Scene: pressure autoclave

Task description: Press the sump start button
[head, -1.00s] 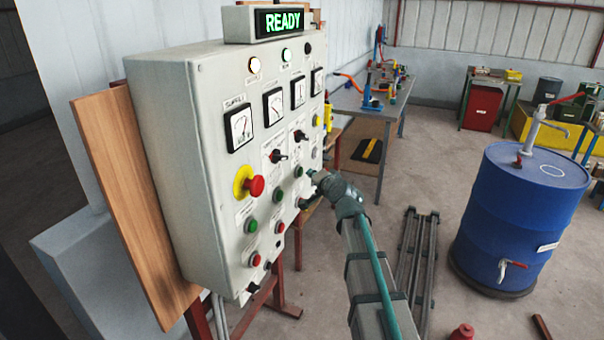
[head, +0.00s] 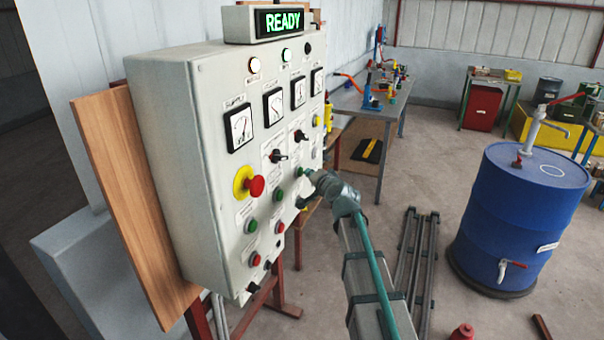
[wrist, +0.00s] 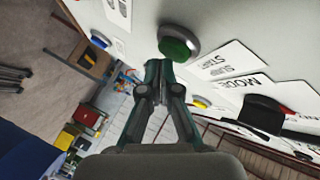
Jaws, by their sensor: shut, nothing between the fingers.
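The sump start button (wrist: 176,46) is a green dome in a grey ring, beside a label reading SUMP START in the wrist view. In the head view it is the green button (head: 299,172) on the grey panel's front, below the right selector switch. My gripper (head: 308,174) is shut and empty, with its tips right at this button. In the wrist view the closed fingertips (wrist: 158,66) lie just below the button's lower left edge. I cannot tell whether they touch it.
The control panel (head: 165,130) has a READY display (head: 280,22), gauges and a red emergency knob (head: 255,186). Another green button (head: 251,226) and red buttons sit lower. A blue drum (head: 520,215) stands at right. A workbench (head: 350,100) is behind.

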